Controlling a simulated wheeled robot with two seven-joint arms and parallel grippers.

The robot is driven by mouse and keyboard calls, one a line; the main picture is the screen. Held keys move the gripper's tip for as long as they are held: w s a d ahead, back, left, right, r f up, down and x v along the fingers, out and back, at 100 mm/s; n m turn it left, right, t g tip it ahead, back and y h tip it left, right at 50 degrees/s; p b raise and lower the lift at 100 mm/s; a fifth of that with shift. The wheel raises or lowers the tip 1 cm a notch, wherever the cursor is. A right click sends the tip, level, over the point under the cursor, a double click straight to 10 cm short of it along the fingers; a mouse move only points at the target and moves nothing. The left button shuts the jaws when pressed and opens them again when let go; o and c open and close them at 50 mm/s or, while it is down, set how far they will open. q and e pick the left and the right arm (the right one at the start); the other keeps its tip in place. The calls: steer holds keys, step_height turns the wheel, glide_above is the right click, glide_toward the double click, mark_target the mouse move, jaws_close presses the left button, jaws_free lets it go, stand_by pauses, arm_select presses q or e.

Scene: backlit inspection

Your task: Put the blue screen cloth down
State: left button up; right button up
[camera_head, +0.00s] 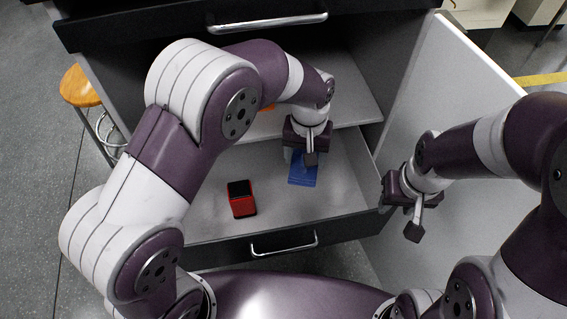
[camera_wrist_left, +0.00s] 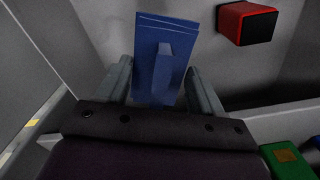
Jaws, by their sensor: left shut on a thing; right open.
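The blue screen cloth (camera_head: 303,172) is a flat folded piece with a raised ridge in its middle. My left gripper (camera_head: 299,156) reaches down into the open grey drawer (camera_head: 336,194) and is shut on the cloth. In the left wrist view the cloth (camera_wrist_left: 152,38) lies between the two fingers of the left gripper (camera_wrist_left: 160,78), its ridge standing up between them. The cloth is low over the drawer floor; I cannot tell whether it touches. My right gripper (camera_head: 405,207) is open and empty, outside the drawer to the right.
A red and black box (camera_head: 241,200) lies in the drawer left of the cloth. A green item (camera_wrist_left: 286,160) shows in the left wrist view's lower right corner. A pale door panel (camera_head: 455,90) stands at the right. The drawer floor right of the cloth is bare.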

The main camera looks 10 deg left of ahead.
arm_select(q)
step_height(320, 180, down, 13)
steer(key=b, duration=0.5)
step_height(320, 180, down, 5)
steer(key=shift+f+b, duration=0.1)
steer(key=shift+b, duration=1.15)
steer(key=shift+r, duration=0.25)
steer(key=o, duration=1)
steer(key=shift+f, duration=0.15)
